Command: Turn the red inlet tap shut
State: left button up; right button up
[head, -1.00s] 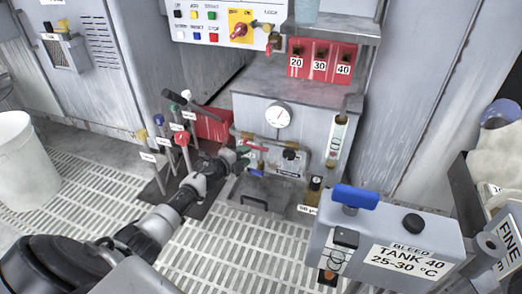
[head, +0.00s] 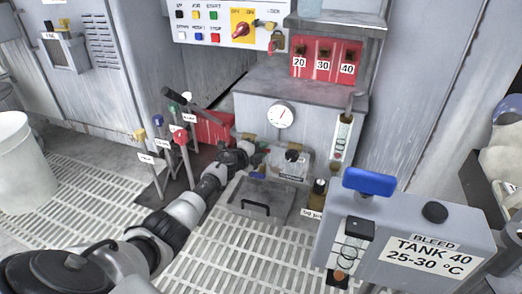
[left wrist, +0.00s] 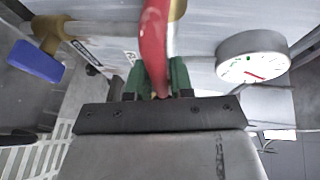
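The inlet tap's red handle (left wrist: 153,40) shows large in the left wrist view, reaching up out of the picture from between the green finger pads. My left gripper (left wrist: 158,78) has a pad close against each side of the handle and appears shut on it. In the head view my left gripper (head: 250,153) is at the pipework on the front of the grey cabinet (head: 255,102), below the round gauge (head: 281,115). The red handle is hidden there behind the gripper. My right gripper is not in view.
A blue-handled tap (left wrist: 36,62) is at the left in the wrist view. Several levers with coloured knobs, one red (head: 180,137), stand left of my arm. Grated floor (head: 245,255) lies below.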

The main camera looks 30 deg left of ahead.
pick_arm(q)
grip_shut()
